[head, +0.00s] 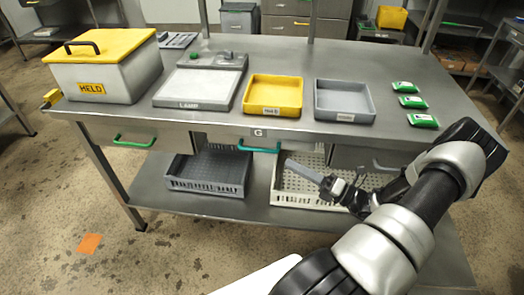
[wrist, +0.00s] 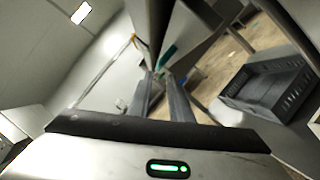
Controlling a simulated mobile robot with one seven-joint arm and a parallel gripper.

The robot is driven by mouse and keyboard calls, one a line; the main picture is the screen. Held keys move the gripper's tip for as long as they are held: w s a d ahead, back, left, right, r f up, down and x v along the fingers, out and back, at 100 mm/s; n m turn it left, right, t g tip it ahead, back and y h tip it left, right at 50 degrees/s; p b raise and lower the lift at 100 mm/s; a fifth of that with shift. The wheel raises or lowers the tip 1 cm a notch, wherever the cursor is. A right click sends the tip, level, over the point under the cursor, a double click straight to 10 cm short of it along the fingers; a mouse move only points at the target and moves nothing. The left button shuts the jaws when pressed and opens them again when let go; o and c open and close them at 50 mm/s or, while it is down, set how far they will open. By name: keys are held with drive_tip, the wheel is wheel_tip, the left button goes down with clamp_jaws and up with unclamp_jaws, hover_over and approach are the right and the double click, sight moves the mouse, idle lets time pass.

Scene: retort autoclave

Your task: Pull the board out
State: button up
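Under the steel bench top are handled fronts: one with a green handle (head: 133,140) at left, one with a teal handle (head: 260,149) in the middle below a "G" label (head: 260,132), and one at right partly hidden by my arm. I cannot tell for certain which is the board. They look flush with the bench. My gripper (head: 290,163) is below and right of the teal handle, pointing left. In the wrist view its fingers (wrist: 158,80) are apart with nothing between them, and the teal handle (wrist: 167,56) shows just beyond the tips, apart from them.
On the bench stand a yellow-lidded box (head: 105,70), a lamp panel (head: 197,88), a yellow tray (head: 272,110), a grey tray (head: 345,114) and green packets (head: 412,101). A dark crate (head: 207,187) and a pale crate (head: 300,204) sit on the lower shelf (head: 200,207).

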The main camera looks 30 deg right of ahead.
sight(262, 150)
drive_tip(key=b+x, duration=0.1)
drive_tip(key=x, duration=1)
drive_tip(key=shift+w+a, duration=0.15)
clamp_jaws()
